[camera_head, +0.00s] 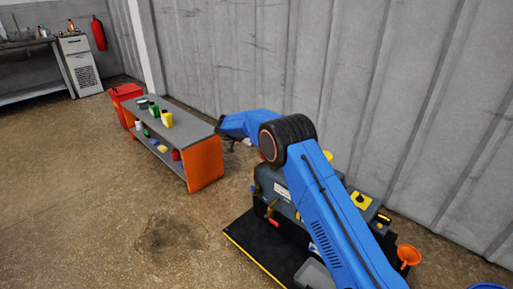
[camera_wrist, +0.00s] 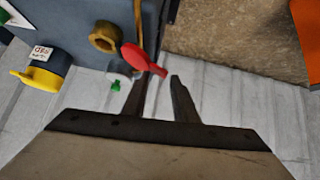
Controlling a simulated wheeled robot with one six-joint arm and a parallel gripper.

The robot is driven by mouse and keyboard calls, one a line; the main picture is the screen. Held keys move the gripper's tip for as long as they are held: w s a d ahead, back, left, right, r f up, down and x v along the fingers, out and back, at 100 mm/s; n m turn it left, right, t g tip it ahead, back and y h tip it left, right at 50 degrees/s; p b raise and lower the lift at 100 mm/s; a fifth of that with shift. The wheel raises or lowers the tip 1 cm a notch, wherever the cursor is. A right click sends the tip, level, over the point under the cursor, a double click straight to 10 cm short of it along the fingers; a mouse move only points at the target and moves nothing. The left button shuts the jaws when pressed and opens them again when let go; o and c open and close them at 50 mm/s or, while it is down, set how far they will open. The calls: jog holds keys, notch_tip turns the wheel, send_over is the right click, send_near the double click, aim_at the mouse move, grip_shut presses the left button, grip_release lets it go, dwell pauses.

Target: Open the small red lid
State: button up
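In the wrist view, a small red lid (camera_wrist: 134,56) with a short tapered tab sits beside the grey machine body, near a brass-coloured ring fitting (camera_wrist: 104,37). My gripper (camera_wrist: 162,78) is open, with a clear gap between its two dark fingers. The lid's tab ends close to the fingertips, near the gap; I cannot tell whether they touch. A clear part with a green piece (camera_wrist: 116,85) shows just below the lid.
A yellow-handled part (camera_wrist: 38,80) and a white label lie at the left of the wrist view. In the head view, an orange-sided shelf (camera_head: 203,163) with bottles stands left of the machine. A corrugated wall (camera_head: 400,100) rises close behind. Open floor (camera_head: 90,210) lies at left.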

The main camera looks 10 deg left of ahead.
jog(key=v, duration=1.7)
